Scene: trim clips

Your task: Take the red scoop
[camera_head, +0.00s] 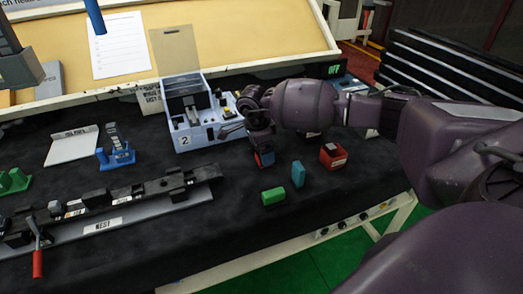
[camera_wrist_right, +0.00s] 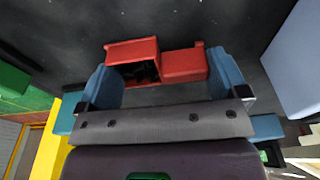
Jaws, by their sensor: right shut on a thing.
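The red scoop (camera_wrist_right: 185,65) is between the blue fingertips of my right gripper (camera_wrist_right: 167,80) in the right wrist view. Its open, box-like end shows a dark inside and lies on the left; a solid red part is on the right. In the head view my right gripper (camera_head: 264,156) is low over the dark bench, right of the white kit box marked 2. Only a little red shows between its fingers there, so I cannot tell whether the scoop touches the bench.
A red bin (camera_head: 333,156) stands right of my right gripper. A teal block (camera_head: 298,174) and a green block (camera_head: 273,196) are in front. The white box (camera_head: 212,133) is to the left. A long dark rail (camera_head: 120,197) with a red-handled lever lies at left.

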